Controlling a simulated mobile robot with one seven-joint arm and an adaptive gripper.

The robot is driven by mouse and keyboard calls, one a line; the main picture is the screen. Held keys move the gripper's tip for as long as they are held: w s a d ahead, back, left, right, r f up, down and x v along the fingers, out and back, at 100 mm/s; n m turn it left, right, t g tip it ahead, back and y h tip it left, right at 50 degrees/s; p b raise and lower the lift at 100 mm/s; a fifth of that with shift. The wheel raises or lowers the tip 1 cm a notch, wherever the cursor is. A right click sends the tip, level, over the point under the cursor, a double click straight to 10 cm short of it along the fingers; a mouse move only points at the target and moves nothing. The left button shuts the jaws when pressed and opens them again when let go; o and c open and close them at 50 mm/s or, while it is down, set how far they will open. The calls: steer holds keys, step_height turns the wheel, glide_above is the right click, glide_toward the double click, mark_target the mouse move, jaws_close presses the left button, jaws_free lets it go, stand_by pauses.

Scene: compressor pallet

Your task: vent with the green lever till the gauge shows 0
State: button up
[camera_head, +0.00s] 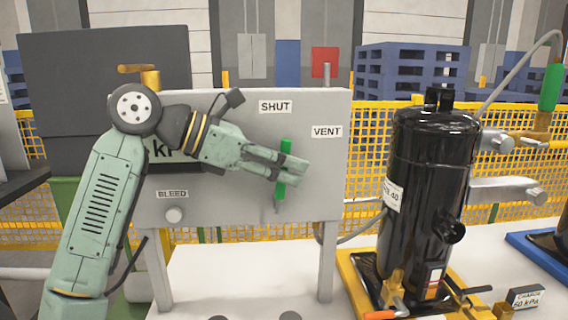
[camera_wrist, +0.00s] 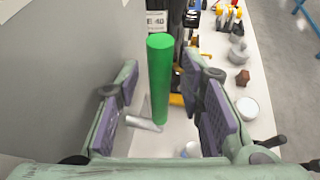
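The green lever (camera_head: 285,160) stands nearly upright on the grey panel (camera_head: 235,195), leaning slightly right, below the SHUT label (camera_head: 275,106) and left of the VENT label (camera_head: 327,132). My gripper (camera_head: 297,173) reaches across the panel with its fingers at the lever. In the wrist view the green lever (camera_wrist: 160,75) stands between the two purple-padded fingers of my gripper (camera_wrist: 165,100), with a gap on each side. The gripper is open and not closed on the lever. The gauge display (camera_head: 163,152) is mostly hidden behind my arm; only part of "kP" shows, and no number is readable.
A black compressor (camera_head: 425,195) stands on a yellow base right of the panel. A BLEED knob (camera_head: 174,215) is low on the panel's left. A hose with a green handle (camera_head: 551,88) is at upper right. Yellow mesh fencing (camera_head: 375,130) runs behind.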

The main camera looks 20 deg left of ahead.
steer(key=v, duration=1.2)
steer(key=shift+c, duration=0.2)
